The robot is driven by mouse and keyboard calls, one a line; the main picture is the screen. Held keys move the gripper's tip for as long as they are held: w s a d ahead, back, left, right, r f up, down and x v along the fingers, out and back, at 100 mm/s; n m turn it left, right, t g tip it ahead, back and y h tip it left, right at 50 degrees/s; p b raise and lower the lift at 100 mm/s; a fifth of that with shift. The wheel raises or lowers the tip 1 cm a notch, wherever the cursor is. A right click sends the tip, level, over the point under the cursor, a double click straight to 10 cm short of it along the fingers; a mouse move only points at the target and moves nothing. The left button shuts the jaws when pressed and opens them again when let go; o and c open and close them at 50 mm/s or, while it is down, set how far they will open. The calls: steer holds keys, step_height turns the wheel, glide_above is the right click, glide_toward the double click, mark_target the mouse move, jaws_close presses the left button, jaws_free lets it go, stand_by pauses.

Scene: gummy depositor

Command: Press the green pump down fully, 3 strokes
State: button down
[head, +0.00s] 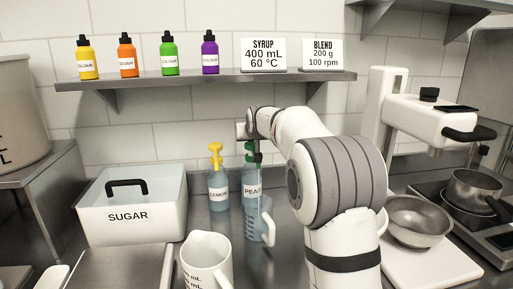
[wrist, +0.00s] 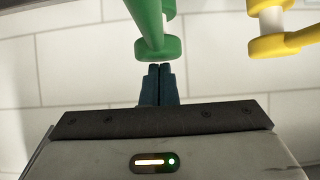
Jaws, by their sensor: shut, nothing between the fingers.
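The green pump (head: 254,157) tops a blue bottle labelled PEAR (head: 251,190), which stands upright on the counter near the back wall. My arm's end is right above this pump in the head view and hides part of it. In the wrist view the green pump (wrist: 150,32) is large at the top centre. My gripper (wrist: 158,68) is shut and empty, its fingertips close to the pump's round green end. I cannot tell whether they touch. How far down the pump sits is not clear.
A LEMON bottle (head: 218,190) with a yellow pump (head: 215,156) stands just left; that pump also shows in the wrist view (wrist: 270,42). A clear measuring jug (head: 262,228) stands in front, a white jug (head: 207,262) nearer. The SUGAR bin (head: 128,215) is left, a shelf (head: 215,77) above.

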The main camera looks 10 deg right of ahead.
steer(key=shift+f+b, duration=0.7)
steer(key=shift+f, duration=0.5)
steer(key=shift+r+p, duration=1.35)
steer(key=shift+r, duration=0.7)
